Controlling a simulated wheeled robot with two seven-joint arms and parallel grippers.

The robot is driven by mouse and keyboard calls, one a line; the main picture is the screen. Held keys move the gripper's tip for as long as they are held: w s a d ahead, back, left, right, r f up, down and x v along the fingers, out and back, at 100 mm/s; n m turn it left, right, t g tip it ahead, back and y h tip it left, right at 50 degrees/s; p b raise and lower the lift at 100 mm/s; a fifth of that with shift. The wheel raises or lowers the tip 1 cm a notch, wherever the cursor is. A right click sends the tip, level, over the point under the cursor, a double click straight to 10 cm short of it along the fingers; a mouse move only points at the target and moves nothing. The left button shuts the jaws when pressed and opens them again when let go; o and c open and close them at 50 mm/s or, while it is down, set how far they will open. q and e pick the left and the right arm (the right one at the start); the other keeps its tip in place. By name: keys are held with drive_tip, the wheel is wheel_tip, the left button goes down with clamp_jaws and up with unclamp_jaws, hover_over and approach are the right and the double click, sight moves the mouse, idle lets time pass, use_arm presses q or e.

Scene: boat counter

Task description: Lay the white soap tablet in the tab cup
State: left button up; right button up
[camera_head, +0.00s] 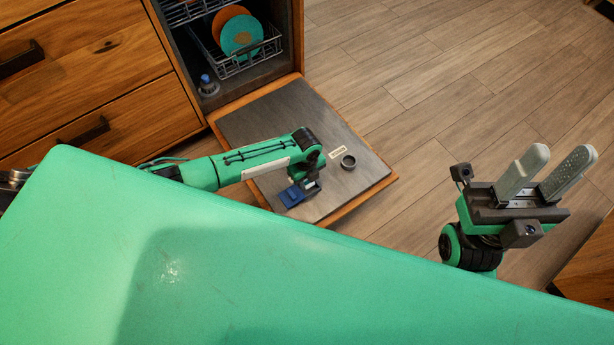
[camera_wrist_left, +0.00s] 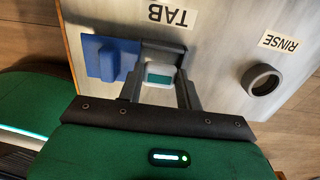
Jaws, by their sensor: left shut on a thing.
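The white soap tablet (camera_wrist_left: 160,75), with a teal face, is between the fingers of my left gripper (camera_wrist_left: 162,70). The dark tab cup (camera_wrist_left: 164,46) lies right at the fingertips, beside the TAB label; I cannot tell whether the tablet is inside it or just above. The cup's blue lid (camera_wrist_left: 110,60) stands open to the left, and also shows in the head view (camera_head: 291,196). In the head view my left gripper (camera_head: 310,186) reaches down to the open dishwasher door (camera_head: 255,125), hiding the cup. My right gripper (camera_head: 560,160) is open and empty, far right.
The round rinse ring (camera_head: 348,161) sits on the door right of the left gripper, by the RINSE label (camera_wrist_left: 279,42). A rack with plates (camera_head: 241,35) and a blue-topped bottle (camera_head: 208,84) are inside the dishwasher. My green body fills the foreground.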

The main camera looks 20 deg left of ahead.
use_arm(q)
drive_tip(key=shift+f, duration=0.45)
drive_tip(key=o, duration=1)
drive_tip(key=shift+o, duration=0.2)
